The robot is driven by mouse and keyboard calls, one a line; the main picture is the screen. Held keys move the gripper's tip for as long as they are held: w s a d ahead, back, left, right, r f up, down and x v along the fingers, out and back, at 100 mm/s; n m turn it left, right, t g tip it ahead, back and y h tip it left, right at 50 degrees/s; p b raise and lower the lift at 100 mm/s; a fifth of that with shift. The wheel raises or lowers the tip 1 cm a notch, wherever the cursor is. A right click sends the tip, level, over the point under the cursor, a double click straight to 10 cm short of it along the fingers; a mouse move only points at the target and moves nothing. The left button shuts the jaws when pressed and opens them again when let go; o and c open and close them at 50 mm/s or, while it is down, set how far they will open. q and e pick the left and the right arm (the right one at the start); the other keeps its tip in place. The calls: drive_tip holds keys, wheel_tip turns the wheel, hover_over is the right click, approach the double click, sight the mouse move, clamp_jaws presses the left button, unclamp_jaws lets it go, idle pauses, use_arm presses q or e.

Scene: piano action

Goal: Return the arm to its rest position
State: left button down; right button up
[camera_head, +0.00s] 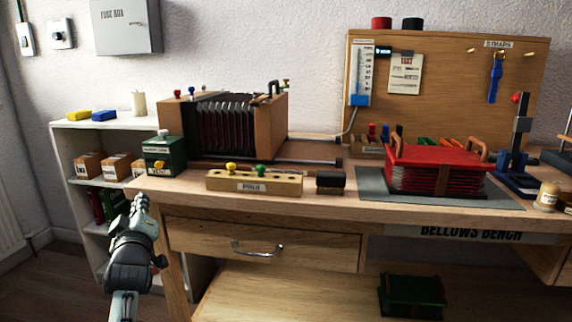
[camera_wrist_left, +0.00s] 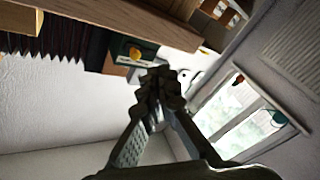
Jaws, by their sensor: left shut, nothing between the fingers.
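My left gripper (camera_head: 141,203) is in front of the left end of the wooden workbench (camera_head: 340,196), pointing up and away. Its fingers are shut and empty. In the left wrist view the fingertips (camera_wrist_left: 160,85) meet at the middle of the picture. My right gripper is not in either view.
A white shelf (camera_head: 62,160) with small boxes stands left of the bench. A bellows unit (camera_head: 228,122), a peg rail (camera_head: 255,184) and a red bellows (camera_head: 436,170) sit on the bench. A drawer handle (camera_head: 257,250) juts out below. The floor at lower left (camera_head: 45,290) is clear.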

use_arm(q)
drive_tip(key=s+d+f+m+g+h, duration=0.15)
drive_tip(key=s+f, duration=0.25)
drive_tip(key=f, duration=0.4)
drive_tip(key=s+d+f+m+g+h+p, duration=0.1)
drive_tip(key=s+f+m+g, duration=0.25)
drive_tip(key=f, duration=0.45)
drive_tip(key=s+d+f+m+g+h, duration=0.1)
drive_tip(key=s+d+f+m, duration=0.1)
drive_tip(key=s+f, duration=0.35)
drive_tip(key=s+d+f+m+g+h, duration=0.1)
drive_tip(key=s+d+f+m+g, duration=0.2)
drive_tip(key=s+f, duration=0.6)
drive_tip(key=s+d+f+m+g+h+p, duration=0.1)
drive_tip(key=s+d+f+m+g+h, duration=0.1)
drive_tip(key=s+f, duration=0.6)
drive_tip(key=s+d+m+g, duration=0.1)
drive_tip(key=s+m+g, duration=0.1)
drive_tip(key=s, duration=0.4)
drive_tip(key=shift+s+f+g, duration=0.3)
drive_tip(key=shift+f+g, duration=0.1)
drive_tip(key=shift+g, duration=0.3)
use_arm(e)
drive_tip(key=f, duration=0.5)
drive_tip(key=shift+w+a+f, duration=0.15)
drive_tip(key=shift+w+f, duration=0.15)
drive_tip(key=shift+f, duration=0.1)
